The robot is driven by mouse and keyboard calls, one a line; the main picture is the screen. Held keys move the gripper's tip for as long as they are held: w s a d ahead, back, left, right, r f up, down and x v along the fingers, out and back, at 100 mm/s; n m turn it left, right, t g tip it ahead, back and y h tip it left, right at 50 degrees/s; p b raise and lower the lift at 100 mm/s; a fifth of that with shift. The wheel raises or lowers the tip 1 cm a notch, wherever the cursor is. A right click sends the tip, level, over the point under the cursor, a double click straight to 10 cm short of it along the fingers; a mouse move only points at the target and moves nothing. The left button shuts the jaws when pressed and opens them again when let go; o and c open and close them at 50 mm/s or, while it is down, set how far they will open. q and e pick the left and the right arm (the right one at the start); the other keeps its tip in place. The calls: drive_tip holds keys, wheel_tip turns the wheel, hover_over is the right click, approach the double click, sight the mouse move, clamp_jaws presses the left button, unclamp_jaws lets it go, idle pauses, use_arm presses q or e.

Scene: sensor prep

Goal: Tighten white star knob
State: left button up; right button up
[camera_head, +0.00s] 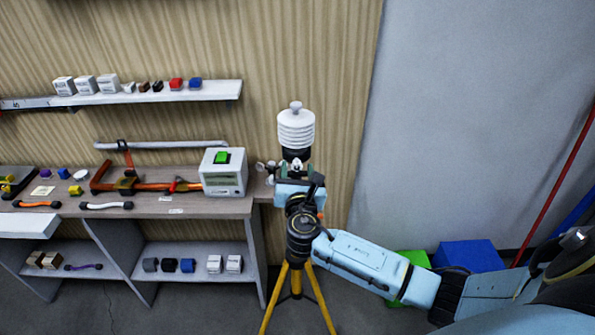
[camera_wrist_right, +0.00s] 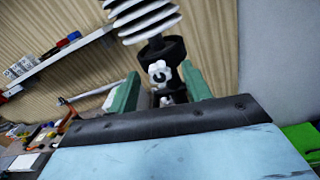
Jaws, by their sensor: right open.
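The white star knob (camera_wrist_right: 158,70) sits on the black mount (camera_wrist_right: 163,49) under the white stacked-disc sensor shield (camera_head: 296,128). The knob also shows small in the head view (camera_head: 296,163). My right gripper (camera_wrist_right: 160,74) is open, its two green fingers on either side of the knob with gaps visible. Whether a finger touches the knob cannot be told. In the head view my right arm covers the middle of the yellow tripod (camera_head: 269,315). A second small white piece shows lower between the fingers, partly hidden. My left gripper is not in view.
A workbench (camera_head: 147,206) on the left holds a white box with a green top (camera_head: 224,172), an orange clamp and small tools. A shelf (camera_head: 215,93) hangs above. Green and blue boxes (camera_head: 468,256) stand on the floor at right.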

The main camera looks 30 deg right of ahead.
drive_tip(key=c, duration=1)
